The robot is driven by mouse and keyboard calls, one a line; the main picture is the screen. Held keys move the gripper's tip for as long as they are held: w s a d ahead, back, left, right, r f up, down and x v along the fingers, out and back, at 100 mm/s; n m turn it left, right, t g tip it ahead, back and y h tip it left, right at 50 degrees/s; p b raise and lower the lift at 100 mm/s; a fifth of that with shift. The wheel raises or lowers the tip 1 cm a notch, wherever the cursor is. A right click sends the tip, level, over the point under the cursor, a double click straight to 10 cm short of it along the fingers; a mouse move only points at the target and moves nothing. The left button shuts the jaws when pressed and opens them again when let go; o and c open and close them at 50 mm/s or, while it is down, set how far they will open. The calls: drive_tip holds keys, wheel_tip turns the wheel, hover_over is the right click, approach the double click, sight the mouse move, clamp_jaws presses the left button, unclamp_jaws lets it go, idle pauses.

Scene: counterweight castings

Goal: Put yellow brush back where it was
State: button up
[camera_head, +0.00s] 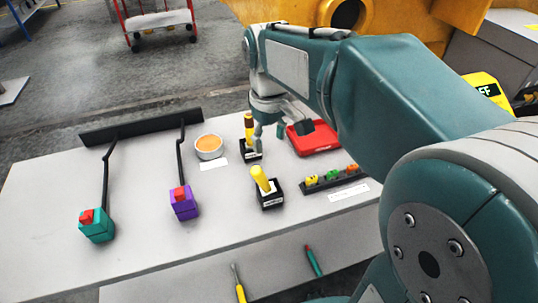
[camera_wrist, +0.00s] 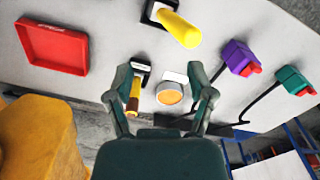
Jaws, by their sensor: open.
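The yellow brush (camera_head: 261,179), seen as a thick yellow handle, stands slightly tilted in a black holder (camera_head: 272,201) near the table's middle. In the wrist view the yellow brush (camera_wrist: 179,28) is at the top, beyond my fingertips and apart from them. Its bristles are hidden. A second black holder (camera_head: 256,156) behind it carries a brown-and-yellow handle (camera_head: 249,122). My gripper (camera_wrist: 160,80) is open and empty. In the wrist view this handle (camera_wrist: 133,97) appears beside one finger; I cannot tell if they touch. In the head view my gripper (camera_head: 278,130) hangs above the back of the table.
A bowl with orange contents (camera_head: 208,146) stands left of the rear holder, and a red tray (camera_head: 313,138) right. A black rack (camera_head: 333,180) holds small coloured pieces. Purple (camera_head: 184,206) and teal (camera_head: 96,229) blocks with black rods stand left. The front middle is clear.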

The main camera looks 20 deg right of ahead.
drive_tip(key=s+f+m+t, duration=0.1)
drive_tip(key=s+m+t, duration=0.3)
drive_tip(key=s, duration=1)
drive_tip(key=shift+f+m+t, duration=0.25)
drive_tip(key=shift+m+t, duration=0.05)
drive_tip(key=shift+t, duration=0.5)
drive_tip(key=shift+w, duration=0.1)
